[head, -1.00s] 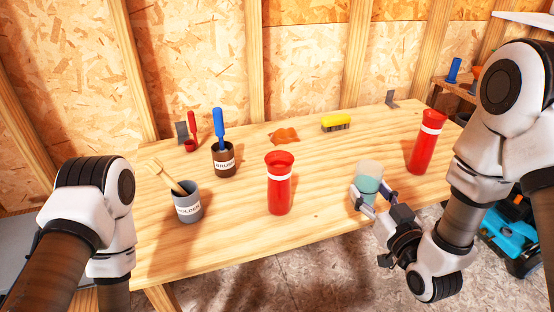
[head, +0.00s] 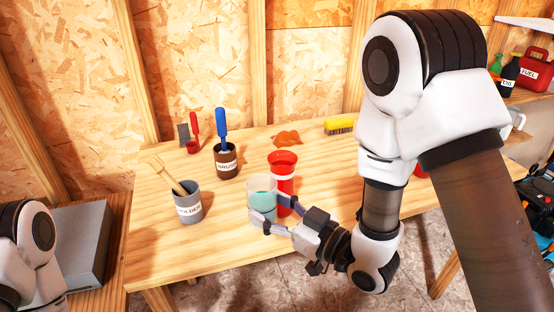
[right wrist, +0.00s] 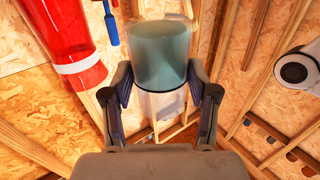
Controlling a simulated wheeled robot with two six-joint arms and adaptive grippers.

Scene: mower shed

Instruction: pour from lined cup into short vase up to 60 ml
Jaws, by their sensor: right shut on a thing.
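A clear cup (head: 261,203) holds blue-green liquid in its lower part, with clear wall above it. My right gripper (head: 273,211) is shut around it and holds it upright, just front-left of a red vase with a white band (head: 283,163). The cup hides part of this vase. In the right wrist view, the cup (right wrist: 160,55) sits between both fingers and the red vase (right wrist: 72,45) is at the upper left. No liquid stream shows. Another red thing (head: 422,171) is mostly hidden behind my right arm. My left gripper is out of view.
On the wooden table (head: 215,250) stand a grey holder (head: 187,209) and a dark brush pot (head: 226,168). An orange patch (head: 287,138) and a yellow brush (head: 339,126) lie at the back. The table's front left is clear.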

